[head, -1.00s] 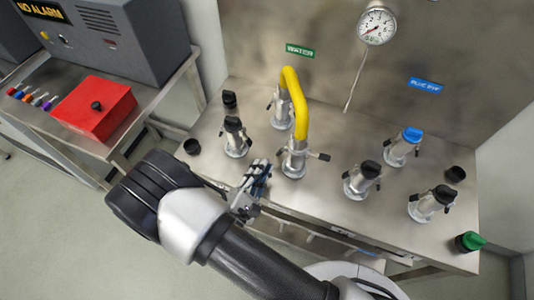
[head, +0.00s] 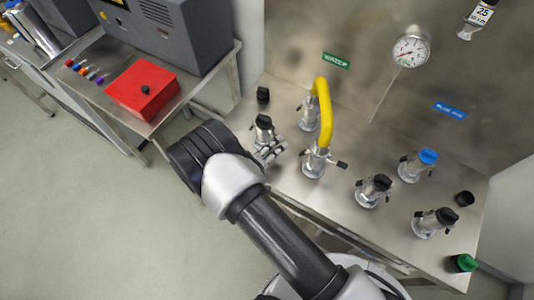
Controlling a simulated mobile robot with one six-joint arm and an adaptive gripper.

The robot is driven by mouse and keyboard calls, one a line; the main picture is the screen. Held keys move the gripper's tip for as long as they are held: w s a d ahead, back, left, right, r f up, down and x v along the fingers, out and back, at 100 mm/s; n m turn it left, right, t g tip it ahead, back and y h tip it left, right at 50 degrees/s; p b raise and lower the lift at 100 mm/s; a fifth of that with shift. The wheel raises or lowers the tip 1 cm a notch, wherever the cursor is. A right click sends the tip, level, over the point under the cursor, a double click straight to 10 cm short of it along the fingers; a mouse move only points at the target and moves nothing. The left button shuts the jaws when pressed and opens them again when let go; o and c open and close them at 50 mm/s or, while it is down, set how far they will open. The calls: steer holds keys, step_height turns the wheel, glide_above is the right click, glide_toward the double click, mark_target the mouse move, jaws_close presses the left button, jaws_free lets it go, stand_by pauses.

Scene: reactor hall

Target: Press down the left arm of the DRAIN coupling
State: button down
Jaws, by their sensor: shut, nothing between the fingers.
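No label reading DRAIN is legible, so I cannot tell for sure which coupling it is. A silver coupling (head: 316,164) at the front middle of the steel bench carries the front end of a yellow hose (head: 324,110). Its right arm (head: 341,165) sticks out sideways with a black tip; its left arm is small and hard to make out. My gripper (head: 275,151) is shut and empty, just left of this coupling. It is close to a black-capped coupling (head: 263,130) and partly covers its lower body; contact cannot be told.
The hose's back end sits on a coupling (head: 308,118) under the green WATER label (head: 336,61). Right of it stand black-capped couplings (head: 374,190) (head: 435,222) and a blue-capped one (head: 418,165). A gauge (head: 411,51) is on the back panel. A red box (head: 143,95) sits on the left table.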

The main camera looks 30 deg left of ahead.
steer(key=shift+w+d+f, duration=0.15)
steer(key=shift+d+f, duration=0.2)
steer(key=shift+d, duration=0.3)
steer(key=shift+w+d+f, duration=0.15)
steer(key=shift+d+f, duration=0.15)
steer(key=shift+d, duration=0.35)
steer(key=shift+w+d+f, duration=0.15)
steer(key=shift+d+f, duration=0.2)
steer(key=shift+d, duration=0.3)
steer(key=shift+d+f+n+b, duration=0.3)
steer(key=shift+f+n+b, duration=0.1)
steer(key=shift+b, duration=0.25)
steer(key=shift+s+d+f+n, duration=0.1)
steer(key=shift+d+n, duration=0.15)
steer(key=shift+n, duration=0.05)
